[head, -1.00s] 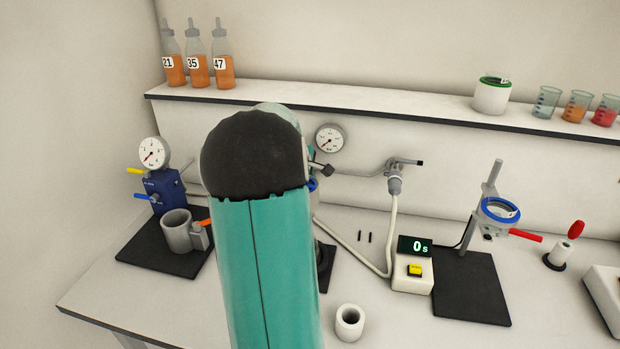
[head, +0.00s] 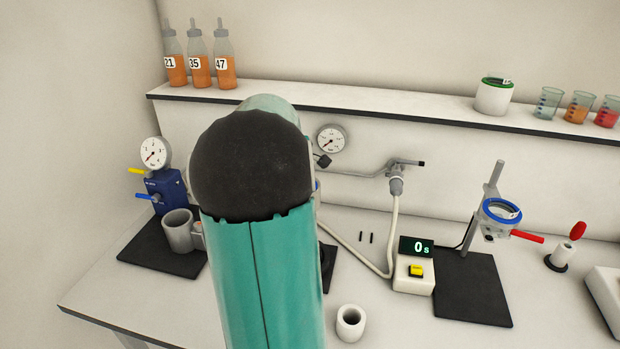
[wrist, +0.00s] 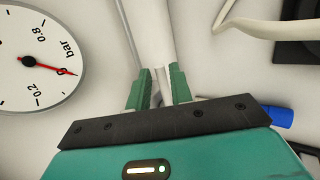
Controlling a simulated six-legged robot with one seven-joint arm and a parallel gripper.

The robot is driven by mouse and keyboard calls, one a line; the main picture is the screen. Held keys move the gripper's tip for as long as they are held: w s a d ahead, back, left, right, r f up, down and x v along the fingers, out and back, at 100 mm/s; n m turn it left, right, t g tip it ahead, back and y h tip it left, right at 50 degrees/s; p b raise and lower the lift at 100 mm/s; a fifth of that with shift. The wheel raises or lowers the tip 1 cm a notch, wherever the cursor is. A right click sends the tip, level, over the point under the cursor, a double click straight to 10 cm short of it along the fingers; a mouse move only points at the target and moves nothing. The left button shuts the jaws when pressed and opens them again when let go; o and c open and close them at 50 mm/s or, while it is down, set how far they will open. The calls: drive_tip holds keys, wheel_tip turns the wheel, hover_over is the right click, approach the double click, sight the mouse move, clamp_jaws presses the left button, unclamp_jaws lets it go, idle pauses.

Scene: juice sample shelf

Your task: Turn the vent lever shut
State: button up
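In the wrist view, my gripper (wrist: 161,78) has two green fingers standing apart, with a narrow pale gap between them. A white post or tube (wrist: 155,30) rises just beyond the fingertips; I see no clear grip on it. A blue handle end (wrist: 279,117) shows right of the gripper body. I cannot tell which part is the vent lever. In the head view, a blue unit (head: 165,190) at the left carries a yellow lever (head: 137,170) and a blue lever (head: 146,197). My arm hides the gripper and the middle of the bench there.
A dial gauge (wrist: 38,55) is close on the wrist view's left. In the head view, a grey cup (head: 178,232), a white cup (head: 351,322), a timer box (head: 414,280) and a ring stand (head: 492,215) stand on the bench. A wall gauge (head: 332,141) is behind my arm.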

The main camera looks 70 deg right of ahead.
drive_tip(key=v, duration=0.8)
drive_tip(key=shift+a+r, duration=0.15)
drive_tip(key=shift+r, duration=0.15)
drive_tip(key=w+a+r+t+y, duration=0.15)
drive_tip(key=w+a, duration=0.35)
drive_tip(key=a, duration=0.8)
drive_tip(key=w+a+t+y, duration=0.1)
drive_tip(key=w+a+t, duration=0.3)
drive_tip(key=a, duration=0.8)
drive_tip(key=s+a+f+y, duration=0.1)
drive_tip(key=s+a+y, duration=0.1)
drive_tip(key=a, duration=1.1)
drive_tip(key=s+a+f+m+y, duration=0.1)
drive_tip(key=s+a+f+y, duration=0.1)
drive_tip(key=a, duration=1.1)
drive_tip(key=shift+s+a+f+t, duration=0.25)
drive_tip(key=shift+s+t, duration=0.1)
drive_tip(key=shift+s, duration=0.1)
drive_tip(key=shift+y, duration=0.25)
